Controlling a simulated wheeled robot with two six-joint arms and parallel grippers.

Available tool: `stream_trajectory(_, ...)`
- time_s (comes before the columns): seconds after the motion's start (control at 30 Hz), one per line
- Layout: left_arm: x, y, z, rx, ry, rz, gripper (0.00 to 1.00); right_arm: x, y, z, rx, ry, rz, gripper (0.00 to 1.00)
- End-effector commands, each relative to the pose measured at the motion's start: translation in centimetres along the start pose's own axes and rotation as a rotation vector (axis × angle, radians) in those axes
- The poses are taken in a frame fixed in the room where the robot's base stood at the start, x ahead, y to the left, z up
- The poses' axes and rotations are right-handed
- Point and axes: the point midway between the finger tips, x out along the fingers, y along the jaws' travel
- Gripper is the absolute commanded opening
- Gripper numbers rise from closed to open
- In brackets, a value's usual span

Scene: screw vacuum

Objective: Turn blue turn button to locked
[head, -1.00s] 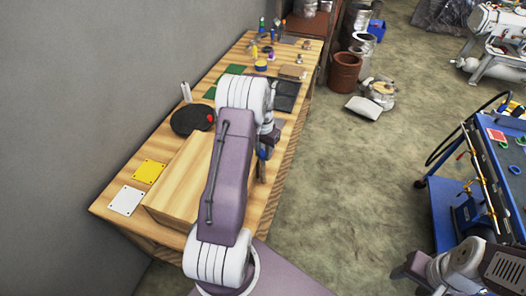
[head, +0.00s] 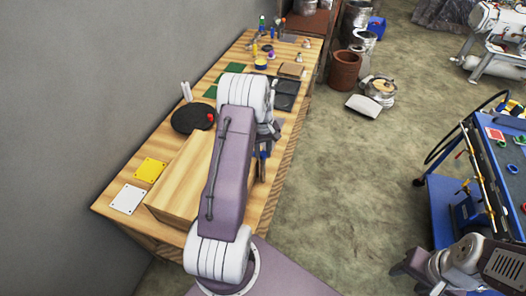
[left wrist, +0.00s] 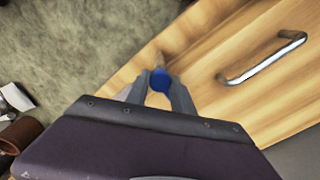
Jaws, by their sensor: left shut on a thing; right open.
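The blue turn button (left wrist: 161,80) is small and round, by the edge of a wooden front in the left wrist view. My left gripper (left wrist: 158,86) is shut on it, with one grey finger on each side. My left arm hides part of the bench. The button's marking for locked or unlocked cannot be made out.
A metal bar handle (left wrist: 262,60) sits on the wooden front, right of the button. The bench (head: 255,50) holds a black disc (head: 190,118), yellow and white plates and tools. A blue cart (head: 440,205) stands at the right. Open floor lies between.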

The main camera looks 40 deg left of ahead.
Motion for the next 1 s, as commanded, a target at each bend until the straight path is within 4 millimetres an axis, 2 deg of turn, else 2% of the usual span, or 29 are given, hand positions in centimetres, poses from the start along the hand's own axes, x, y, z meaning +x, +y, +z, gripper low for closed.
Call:
stream_trajectory(0.33, -0.11, 0.04, -0.12, -0.126, 0.004, 0.002, 0.0, -0.16, 0.0, -0.01, 0.0, 0.0, 0.0, 0.5)
stream_trajectory(0.87, -0.11, 0.05, -0.14, -0.149, 0.004, 0.003, 0.0, -0.17, 0.0, -0.02, 0.0, 0.0, 0.0, 0.5)
stream_trajectory(0.9, -0.11, 0.05, -0.14, -0.149, 0.004, 0.003, 0.31, -0.17, 0.0, -0.02, 0.0, 0.0, 0.0, 0.5)
stream_trajectory(0.97, -0.11, 0.05, -0.14, -0.149, 0.004, 0.003, 0.48, -0.17, 0.0, -0.02, 0.0, 0.0, 0.0, 0.5)
stream_trajectory(1.0, -0.1, 0.05, -0.12, -0.149, 0.004, 0.002, 0.5, -0.17, 0.0, -0.02, 0.0, 0.0, 0.0, 0.5)
